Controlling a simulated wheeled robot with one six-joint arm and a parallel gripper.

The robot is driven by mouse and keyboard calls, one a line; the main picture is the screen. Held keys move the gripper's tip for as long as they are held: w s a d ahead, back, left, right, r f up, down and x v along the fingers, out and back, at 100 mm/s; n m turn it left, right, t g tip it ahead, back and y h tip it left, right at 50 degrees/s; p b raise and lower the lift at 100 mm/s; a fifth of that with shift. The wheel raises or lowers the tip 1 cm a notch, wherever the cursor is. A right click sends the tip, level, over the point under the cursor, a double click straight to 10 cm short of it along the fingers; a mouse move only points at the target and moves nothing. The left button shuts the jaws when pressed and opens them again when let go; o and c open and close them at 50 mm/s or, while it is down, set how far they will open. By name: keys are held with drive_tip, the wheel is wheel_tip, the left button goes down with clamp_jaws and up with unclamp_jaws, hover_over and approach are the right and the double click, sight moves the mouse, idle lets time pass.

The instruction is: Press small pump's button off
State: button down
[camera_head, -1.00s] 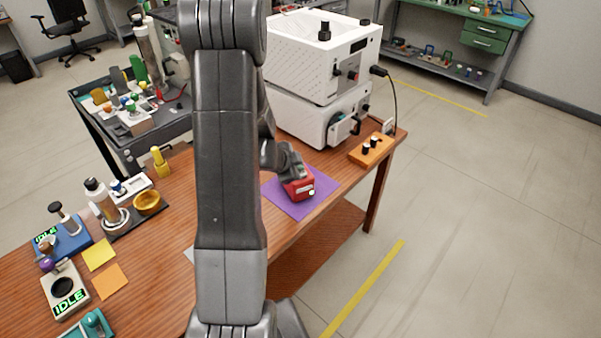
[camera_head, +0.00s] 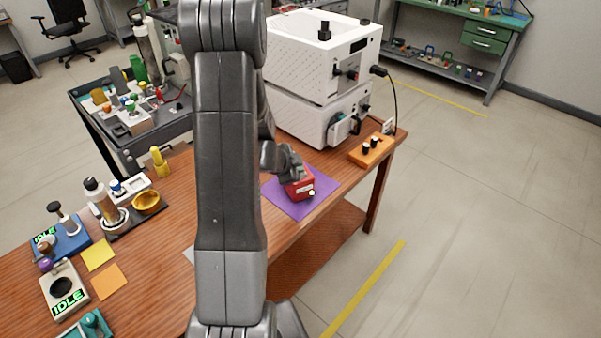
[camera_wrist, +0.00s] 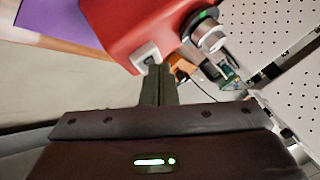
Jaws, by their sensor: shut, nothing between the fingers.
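The small pump is a red box (camera_head: 300,189) on a purple mat (camera_head: 289,210) at the table's right part. In the wrist view the red body (camera_wrist: 125,25) fills the top middle, with a grey-white button (camera_wrist: 147,57) on its near face and a round metal fitting with a green ring (camera_wrist: 207,33). My gripper (camera_wrist: 158,68) is shut and empty, its fingertips at the button's lower edge. I cannot tell whether they touch it. In the head view my wrist is above and behind the pump, and the fingertips are hidden.
A white stacked machine (camera_head: 317,75) stands behind the pump. An orange block with black knobs (camera_head: 371,151) lies to the right, near the table edge. Bottles, pads and devices reading IDLE (camera_head: 68,302) stand on the left. My arm hides the table's middle.

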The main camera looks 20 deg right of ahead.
drive_tip(key=shift+f+b, duration=0.3)
drive_tip(key=shift+f, duration=0.2)
drive_tip(key=shift+r, duration=0.1)
idle(0.5)
drive_tip(key=shift+r+p, duration=1.2)
drive_tip(key=shift+p, duration=0.25)
wheel_tip(320, 180, up, 5)
drive_tip(key=p, duration=0.5)
drive_tip(key=shift+r+p, duration=0.1)
drive_tip(key=shift+p, duration=0.3)
drive_tip(key=shift+f, duration=0.25)
